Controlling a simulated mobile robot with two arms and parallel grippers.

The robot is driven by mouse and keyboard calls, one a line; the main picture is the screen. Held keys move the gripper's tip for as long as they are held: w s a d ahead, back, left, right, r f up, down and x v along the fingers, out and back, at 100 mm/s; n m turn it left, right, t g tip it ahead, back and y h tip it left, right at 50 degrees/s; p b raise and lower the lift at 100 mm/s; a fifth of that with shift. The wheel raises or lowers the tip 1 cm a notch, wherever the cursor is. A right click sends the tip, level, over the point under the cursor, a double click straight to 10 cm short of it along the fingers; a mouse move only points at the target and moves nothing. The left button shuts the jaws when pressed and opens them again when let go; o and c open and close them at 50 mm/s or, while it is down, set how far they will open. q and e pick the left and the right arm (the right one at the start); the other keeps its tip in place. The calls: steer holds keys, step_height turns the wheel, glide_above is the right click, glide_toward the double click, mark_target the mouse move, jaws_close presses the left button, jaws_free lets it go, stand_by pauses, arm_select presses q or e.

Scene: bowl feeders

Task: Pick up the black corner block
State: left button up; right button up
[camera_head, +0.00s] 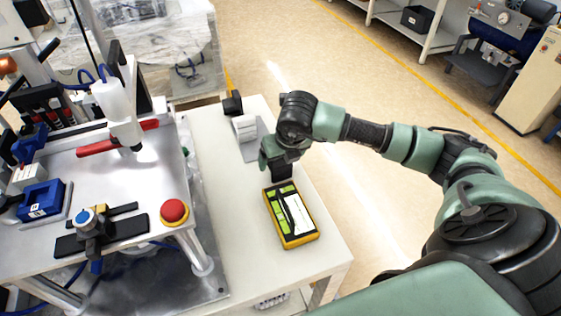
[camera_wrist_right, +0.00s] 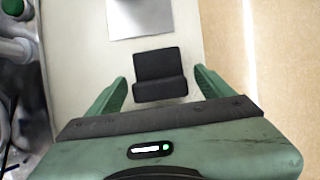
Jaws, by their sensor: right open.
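The black corner block (camera_wrist_right: 160,72) shows in the right wrist view as a dark L-shaped piece with an upright part and a lower ledge. It lies between the two green fingers of my right gripper (camera_wrist_right: 160,84), with a visible gap on each side. In the head view the block (camera_head: 284,172) is a dark shape right under my right gripper (camera_head: 277,158), partly hidden by it. My right gripper is open. Whether it is above the block or level with it is hard to tell. My left gripper is not in view.
A yellow-rimmed tray (camera_head: 291,241) with green and white pieces lies nearer on the white table (camera_head: 215,180). A grey plate with a white block (camera_head: 244,127) and another black piece (camera_head: 233,104) are farther back. A machine with a red button (camera_head: 174,210) stands at left.

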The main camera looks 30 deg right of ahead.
steer(key=c, duration=1.4)
